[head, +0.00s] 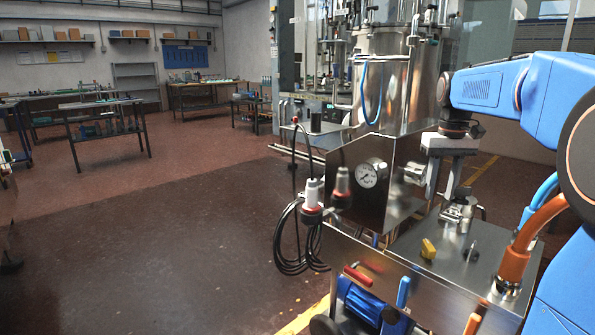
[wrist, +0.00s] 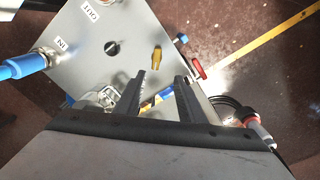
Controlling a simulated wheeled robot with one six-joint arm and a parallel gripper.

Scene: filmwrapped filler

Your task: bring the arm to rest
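My blue arm (head: 490,88) reaches in from the right in the head view, bent, with its end pointing down. My gripper (head: 441,188) hangs above the steel machine top (head: 395,246). In the wrist view the two dark fingers of my gripper (wrist: 161,80) stand apart with a clear gap. Nothing is held between them. A yellow handle (head: 428,249) and a black knob (head: 471,250) sit on the machine top below; they also show in the wrist view as the yellow handle (wrist: 156,57) and the knob (wrist: 112,48).
A pressure gauge (head: 369,174) and steel tank (head: 395,85) stand behind and left of my gripper. A red lever (head: 358,275), black cable coil (head: 290,240) and orange hose fitting (head: 515,258) are around the machine. Open floor (head: 150,250) lies left; workbenches (head: 105,125) stand far back.

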